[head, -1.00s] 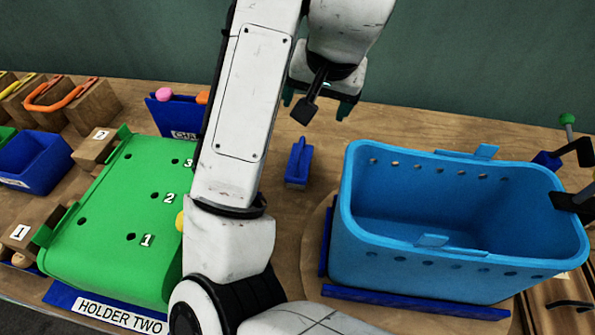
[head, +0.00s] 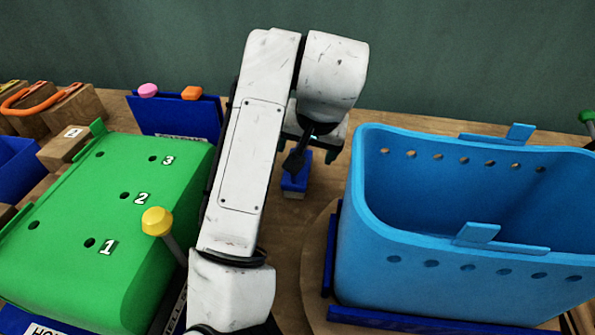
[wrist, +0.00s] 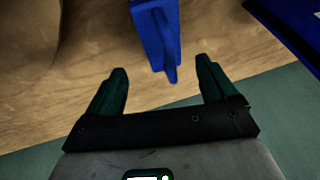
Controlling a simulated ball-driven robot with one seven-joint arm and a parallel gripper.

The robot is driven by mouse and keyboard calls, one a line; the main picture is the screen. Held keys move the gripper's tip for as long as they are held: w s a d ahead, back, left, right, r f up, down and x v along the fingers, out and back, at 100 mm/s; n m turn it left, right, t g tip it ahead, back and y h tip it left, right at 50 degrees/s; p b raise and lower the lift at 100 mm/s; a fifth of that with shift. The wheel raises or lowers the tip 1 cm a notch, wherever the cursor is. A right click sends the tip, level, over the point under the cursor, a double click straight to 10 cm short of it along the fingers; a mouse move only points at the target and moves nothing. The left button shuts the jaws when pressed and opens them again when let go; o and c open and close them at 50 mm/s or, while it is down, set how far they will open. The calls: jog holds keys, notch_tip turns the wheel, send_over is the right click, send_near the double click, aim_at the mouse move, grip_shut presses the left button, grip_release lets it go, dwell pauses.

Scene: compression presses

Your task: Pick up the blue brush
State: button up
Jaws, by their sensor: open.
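The blue brush (head: 294,180) stands on the wooden table between the green holder and the blue basket. In the head view my arm and gripper partly cover it. In the wrist view the blue brush (wrist: 157,35) shows at the top middle, its narrow end pointing down between my fingertips. My gripper (wrist: 161,75) is open and empty, with one dark green finger on each side of the brush's narrow end. The fingers do not touch it. In the head view my gripper (head: 312,145) is just above and behind the brush.
A large light-blue basket (head: 440,225) stands to the right on a round wooden base. A green numbered holder (head: 70,225) is to the left, with a yellow-knobbed stick (head: 157,221) beside it. A dark blue bin (head: 178,117) stands behind. Bare table surrounds the brush.

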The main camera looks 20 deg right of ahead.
jog(key=x, duration=0.3)
jog(key=shift+a+f, duration=0.35)
jog(key=shift+w+d+f, duration=0.1)
jog(key=shift+w+f, duration=0.25)
jog(key=shift+f, duration=0.2)
jog(key=shift+c, duration=0.2)
jog(key=c, duration=1.2)
jog(key=shift+r, duration=0.6)
jog(key=shift+c, duration=0.9)
notch_tip(320, 180, up, 2)
jog(key=shift+r, duration=0.1)
jog(key=s+a+r, duration=0.1)
jog(key=r, duration=0.1)
jog(key=s+a+r, duration=0.1)
jog(key=r, duration=0.1)
jog(key=s+a+r, duration=0.1)
jog(key=s+r, duration=0.1)
jog(key=shift+s+r, duration=0.1)
jog(key=shift+s, duration=0.05)
jog(key=s+a+r+p, duration=0.1)
jog(key=s+a+r, duration=0.2)
jog(key=s+a, duration=0.2)
jog(key=shift+s+r, duration=0.25)
jog(key=shift+s, duration=0.9)
